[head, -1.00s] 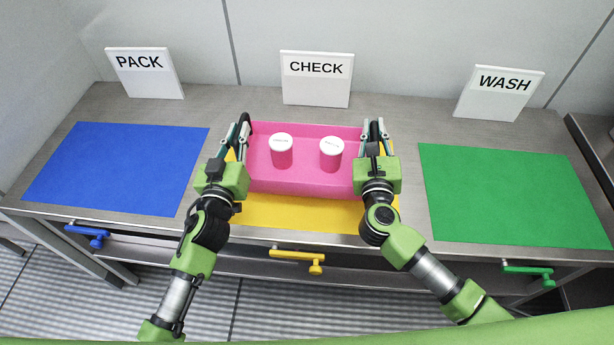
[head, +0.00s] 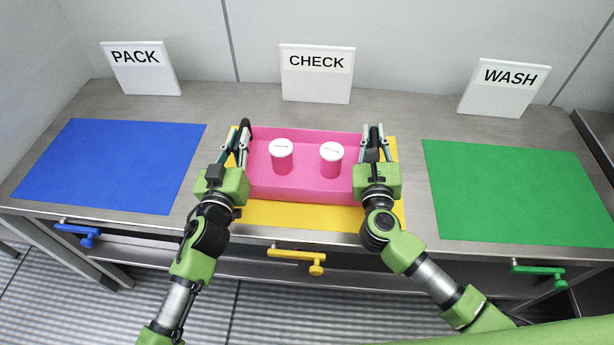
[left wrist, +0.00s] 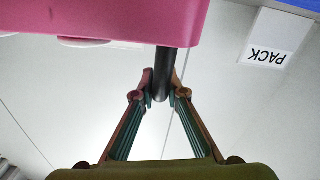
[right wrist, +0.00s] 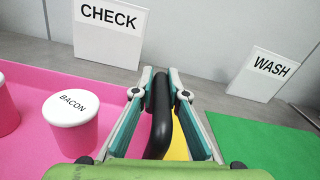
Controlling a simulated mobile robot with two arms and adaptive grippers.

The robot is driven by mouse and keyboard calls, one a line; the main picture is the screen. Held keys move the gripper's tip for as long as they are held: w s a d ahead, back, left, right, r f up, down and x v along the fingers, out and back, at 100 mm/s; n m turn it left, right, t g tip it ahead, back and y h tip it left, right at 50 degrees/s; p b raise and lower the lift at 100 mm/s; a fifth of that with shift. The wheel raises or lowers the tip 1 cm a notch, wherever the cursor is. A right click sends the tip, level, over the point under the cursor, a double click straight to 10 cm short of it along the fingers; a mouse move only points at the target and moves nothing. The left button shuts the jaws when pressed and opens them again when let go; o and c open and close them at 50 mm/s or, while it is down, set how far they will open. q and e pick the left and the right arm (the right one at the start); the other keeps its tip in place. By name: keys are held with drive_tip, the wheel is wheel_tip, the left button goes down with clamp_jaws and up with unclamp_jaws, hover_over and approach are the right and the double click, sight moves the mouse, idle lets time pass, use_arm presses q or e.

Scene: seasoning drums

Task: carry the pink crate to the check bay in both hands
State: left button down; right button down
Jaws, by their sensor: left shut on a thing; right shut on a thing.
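The pink crate (head: 300,188) is over the yellow mat (head: 300,215), in front of the CHECK sign (head: 317,73). It looks level; I cannot tell whether it touches the mat. Two pink drums with white lids, a left one (head: 282,160) and a right one (head: 331,163), stand upright inside. The right wrist view shows a lid reading BACON (right wrist: 72,108). My left gripper (head: 240,140) is shut on the crate's left black handle (left wrist: 162,75). My right gripper (head: 374,142) is shut on its right black handle (right wrist: 160,115).
A blue mat (head: 108,165) lies left, near the PACK sign (head: 140,70). A green mat (head: 525,195) lies right, near the WASH sign (head: 505,88). Blue, yellow and green handles (head: 297,257) stick out at the bench front. Grey bench shows between the mats.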

use_arm(q)
drive_tip(key=shift+f, duration=0.2)
use_arm(e)
drive_tip(key=shift+f, duration=0.45)
use_arm(q)
drive_tip(key=c, duration=2)
unclamp_jaws()
drive_tip(key=shift+c, duration=0.2)
use_arm(e)
drive_tip(key=c, duration=2)
unclamp_jaws()
drive_tip(key=shift+s+r, duration=0.1)
use_arm(q)
drive_tip(key=shift+s+f, duration=0.1)
drive_tip(key=shift+s, duration=0.25)
drive_tip(key=s+a, duration=0.1)
drive_tip(key=s, duration=1)
drive_tip(key=shift+s+a, duration=0.15)
drive_tip(key=shift+a, duration=0.2)
use_arm(e)
drive_tip(key=s, duration=0.4)
drive_tip(key=s+a, duration=0.1)
drive_tip(key=s, duration=0.7)
drive_tip(key=shift+a, duration=0.35)
